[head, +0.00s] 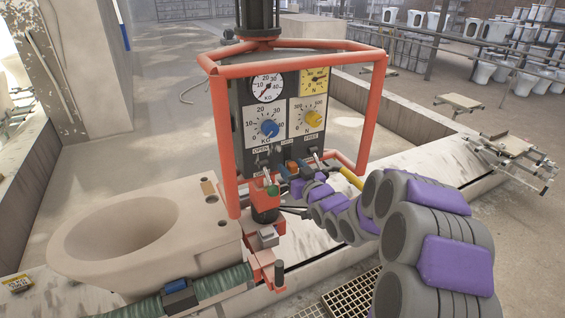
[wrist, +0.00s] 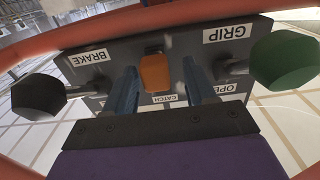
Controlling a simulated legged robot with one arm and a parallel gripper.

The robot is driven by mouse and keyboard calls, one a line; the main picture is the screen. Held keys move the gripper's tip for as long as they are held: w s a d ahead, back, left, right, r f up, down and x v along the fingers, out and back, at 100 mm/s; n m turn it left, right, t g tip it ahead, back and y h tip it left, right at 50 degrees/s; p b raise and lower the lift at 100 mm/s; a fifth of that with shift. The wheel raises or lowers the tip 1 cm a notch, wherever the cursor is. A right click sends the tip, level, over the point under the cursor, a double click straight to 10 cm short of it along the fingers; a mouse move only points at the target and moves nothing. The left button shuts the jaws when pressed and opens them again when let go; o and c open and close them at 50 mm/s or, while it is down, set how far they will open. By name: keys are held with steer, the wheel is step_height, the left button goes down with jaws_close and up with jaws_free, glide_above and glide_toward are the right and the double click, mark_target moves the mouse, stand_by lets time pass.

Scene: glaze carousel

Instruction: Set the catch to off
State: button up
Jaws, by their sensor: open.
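The catch is an orange rocker or lever (wrist: 155,73) on a grey panel (wrist: 100,60), with a CATCH label beside it, upside down in the wrist view. In the head view the orange catch (head: 291,167) sits low on the dark control box (head: 240,140). My gripper (wrist: 158,68) is open, with one blue finger on each side of the catch and nothing held. Whether either finger touches it I cannot tell. In the head view my gripper (head: 294,170) is at the lower panel edge. Which setting the catch is in cannot be read.
A black knob (wrist: 38,97) by BRAKE and a green knob (wrist: 285,60) by GRIP flank my gripper. An orange-red tube frame (head: 220,140) surrounds the box. A beige toilet bowl (head: 150,230) stands at left.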

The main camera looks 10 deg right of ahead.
steer(key=shift+w+a+f, duration=0.2)
steer(key=shift+w+a, duration=0.1)
steer(key=shift+w, duration=0.2)
steer(key=shift+s+d+r, duration=0.1)
steer(key=shift+s+d, duration=0.05)
steer(key=shift+d, duration=0.15)
steer(key=shift+c, duration=0.2)
steer(key=shift+d, duration=0.35)
steer(key=c, duration=0.3)
steer(key=shift+a, duration=0.35)
steer(key=c, duration=0.5)
jaws_close()
